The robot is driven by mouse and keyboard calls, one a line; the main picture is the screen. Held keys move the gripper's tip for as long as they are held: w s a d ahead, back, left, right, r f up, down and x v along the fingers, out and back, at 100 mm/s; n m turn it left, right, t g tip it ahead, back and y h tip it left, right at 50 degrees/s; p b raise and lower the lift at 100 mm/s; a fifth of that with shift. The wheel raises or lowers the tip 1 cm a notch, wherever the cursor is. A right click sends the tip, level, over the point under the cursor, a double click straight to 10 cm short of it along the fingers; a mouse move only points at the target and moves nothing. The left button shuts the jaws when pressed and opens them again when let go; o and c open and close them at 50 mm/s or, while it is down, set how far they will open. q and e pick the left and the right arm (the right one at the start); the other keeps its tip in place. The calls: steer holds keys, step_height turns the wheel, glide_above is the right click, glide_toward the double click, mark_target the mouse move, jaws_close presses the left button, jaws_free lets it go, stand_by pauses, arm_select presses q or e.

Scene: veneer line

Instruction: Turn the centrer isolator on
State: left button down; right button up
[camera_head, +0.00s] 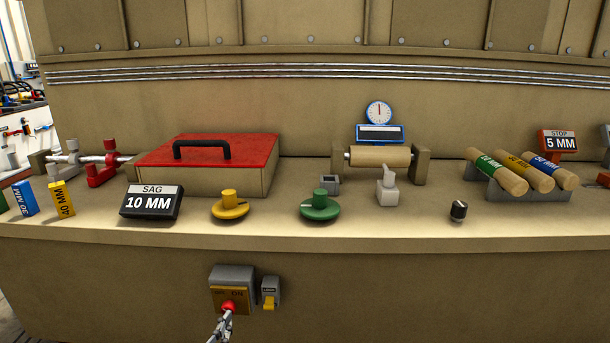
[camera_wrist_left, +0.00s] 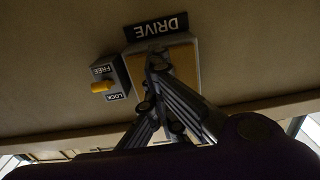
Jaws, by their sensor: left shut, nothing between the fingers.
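A grey isolator box (camera_head: 232,274) with a yellow plate marked ON is on the front panel below the counter. A red knob (camera_head: 228,306) is on its lower part. My left gripper (camera_head: 225,314) comes up from below with its shut fingertips at the knob; I cannot tell whether they touch. In the left wrist view, upside down, the gripper (camera_wrist_left: 156,60) covers part of the yellow plate (camera_wrist_left: 182,60), hiding the knob. A plate there (camera_wrist_left: 156,27) reads DRIVE. The knob's setting is unclear. My right gripper is not in view.
A small grey lock box (camera_head: 270,285) with a yellow lever (camera_head: 269,303) is close right of the isolator; in the left wrist view its labels read LOCK and FREE (camera_wrist_left: 113,77). The counter edge (camera_head: 350,243) overhangs above. The panel further right is clear.

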arm_select(q)
steer(key=shift+w+a+r+p, duration=0.35)
steer(key=shift+a+r, duration=0.05)
steer(key=shift+a, duration=0.1)
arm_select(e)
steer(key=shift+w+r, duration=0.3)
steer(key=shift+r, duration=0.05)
arm_select(q)
steer(key=shift+a, duration=0.2)
steer(key=shift+a+f, duration=0.1)
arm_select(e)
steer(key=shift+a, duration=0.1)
arm_select(q)
steer(key=s+f+p, duration=0.1)
steer(key=s+p, duration=0.1)
steer(key=s, duration=0.4)
steer(key=shift+s+a, duration=0.2)
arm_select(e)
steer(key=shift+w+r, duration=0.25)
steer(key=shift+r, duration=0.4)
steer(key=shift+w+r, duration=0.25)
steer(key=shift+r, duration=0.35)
arm_select(q)
steer(key=shift+f, duration=0.1)
